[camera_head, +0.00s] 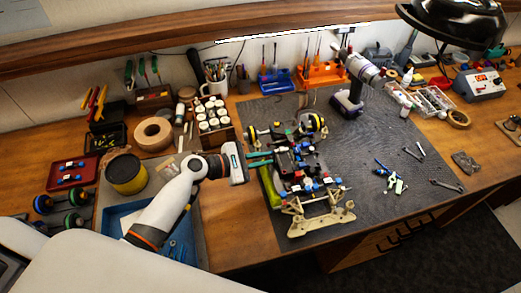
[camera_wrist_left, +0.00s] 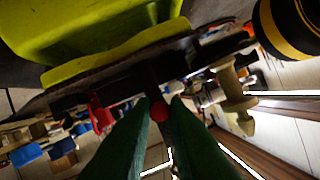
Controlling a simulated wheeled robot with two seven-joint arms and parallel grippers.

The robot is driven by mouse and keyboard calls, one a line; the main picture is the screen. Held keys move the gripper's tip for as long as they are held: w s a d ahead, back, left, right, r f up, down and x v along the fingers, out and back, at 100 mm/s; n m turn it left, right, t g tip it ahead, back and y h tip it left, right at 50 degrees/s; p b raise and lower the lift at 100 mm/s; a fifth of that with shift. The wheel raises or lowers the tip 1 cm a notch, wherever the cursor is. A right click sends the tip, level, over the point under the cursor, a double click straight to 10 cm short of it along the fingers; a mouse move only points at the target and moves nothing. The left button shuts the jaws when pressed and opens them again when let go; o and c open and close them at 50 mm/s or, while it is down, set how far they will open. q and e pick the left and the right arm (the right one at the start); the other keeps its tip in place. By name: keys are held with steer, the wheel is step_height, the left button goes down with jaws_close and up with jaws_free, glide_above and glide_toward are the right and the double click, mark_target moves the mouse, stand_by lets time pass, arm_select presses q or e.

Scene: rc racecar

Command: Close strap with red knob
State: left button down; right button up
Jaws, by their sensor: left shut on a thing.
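The RC racecar chassis (camera_head: 305,165) stands on the grey mat, with a jumble of black, blue and red parts on it. My left gripper (camera_head: 270,157) reaches in from the left, with its green fingers at the chassis's left side. In the left wrist view the green fingertips (camera_wrist_left: 163,108) close on a small red knob (camera_wrist_left: 159,111). A dark strap-like strip (camera_wrist_left: 155,75) runs up from the knob; how far it is closed I cannot tell. A second red part (camera_wrist_left: 100,115) is left of the fingers. The knob is too small to make out in the head view.
A yellow-green body panel (camera_wrist_left: 100,35) is close above the fingers in the wrist view. Tools lie on the mat (camera_head: 400,215) right of the car. A drill (camera_head: 350,95) stands behind.

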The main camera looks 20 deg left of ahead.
mark_target(274, 151)
arm_select(q)
steer(key=g+y, duration=0.1)
steer(key=d+r+g+y+p, duration=0.1)
steer(key=y, duration=0.1)
steer(key=w+r+g+y+p, duration=0.1)
steer(key=y, duration=0.1)
steer(key=shift+w+d+m+g, duration=0.1)
steer(key=shift+d+m+g, duration=0.2)
steer(key=shift+d+g, duration=0.1)
steer(key=g+y, duration=0.1)
steer(key=d+g+y, duration=0.1)
steer(key=y, duration=0.1)
steer(key=shift+w+r, duration=0.2)
steer(key=shift+w, duration=0.2)
steer(key=d+g+y, duration=0.1)
steer(key=y, duration=0.1)
steer(key=w+g+y, duration=0.1)
steer(key=shift+d+m+g+y, duration=0.3)
steer(key=shift+d+y, duration=0.05)
steer(key=shift+y, duration=0.05)
steer(key=y, duration=0.1)
steer(key=g+y, duration=0.1)
steer(key=d+g+y, duration=0.1)
steer(key=shift+w+f, duration=0.25)
steer(key=shift+f, duration=0.25)
arm_select(e)
step_height(274, 151, up, 3)
steer(key=shift+r, duration=0.1)
